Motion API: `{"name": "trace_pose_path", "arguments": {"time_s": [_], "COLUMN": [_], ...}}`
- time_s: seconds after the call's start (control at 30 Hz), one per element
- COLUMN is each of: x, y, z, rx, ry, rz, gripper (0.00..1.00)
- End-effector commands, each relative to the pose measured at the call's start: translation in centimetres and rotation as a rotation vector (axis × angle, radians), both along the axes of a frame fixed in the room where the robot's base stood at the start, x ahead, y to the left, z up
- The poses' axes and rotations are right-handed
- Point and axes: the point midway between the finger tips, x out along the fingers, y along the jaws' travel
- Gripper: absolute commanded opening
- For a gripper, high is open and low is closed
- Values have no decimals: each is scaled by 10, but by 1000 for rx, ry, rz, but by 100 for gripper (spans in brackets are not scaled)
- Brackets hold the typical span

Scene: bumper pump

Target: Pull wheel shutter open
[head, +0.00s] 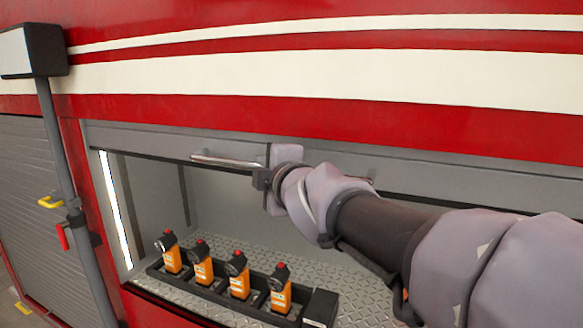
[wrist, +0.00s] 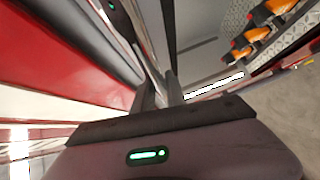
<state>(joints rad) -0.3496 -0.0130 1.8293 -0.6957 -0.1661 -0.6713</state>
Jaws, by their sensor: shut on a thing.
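The grey wheel shutter (head: 135,138) is rolled up to the top of its opening, just below the red and white panel. Its lower edge carries a silver bar handle (head: 226,161), and the compartment below is exposed. My gripper (head: 264,172) is at the right end of this handle and is shut on it. In the wrist view a shiny bar (wrist: 150,42) runs toward the jaws, but the contact itself is partly hidden. My arm reaches in from the right and covers part of the opening.
Several orange devices (head: 202,269) stand in a black rack on the diamond-plate floor (head: 225,298). A second, closed grey shutter (head: 40,190) is at the left. A grey post (head: 75,190) with a mirror-like head stands before the truck's red side.

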Motion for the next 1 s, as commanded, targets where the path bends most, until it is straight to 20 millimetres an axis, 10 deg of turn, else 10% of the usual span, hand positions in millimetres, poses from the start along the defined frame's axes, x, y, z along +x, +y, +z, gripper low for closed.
{"name": "trace_pose_path", "arguments": {"time_s": [0.2,0.23,0.33,0.73,1.0], "x": [0,0,0,-9,-76], "y": [0,0,0,-5,-36], "z": [1,1,1,2,17], "rx": [1,1,1,1,2], "ry": [-3,-3,-2,0,-4], "rz": [1,1,1,0,-1], "gripper": [0,20,38,38,38]}}
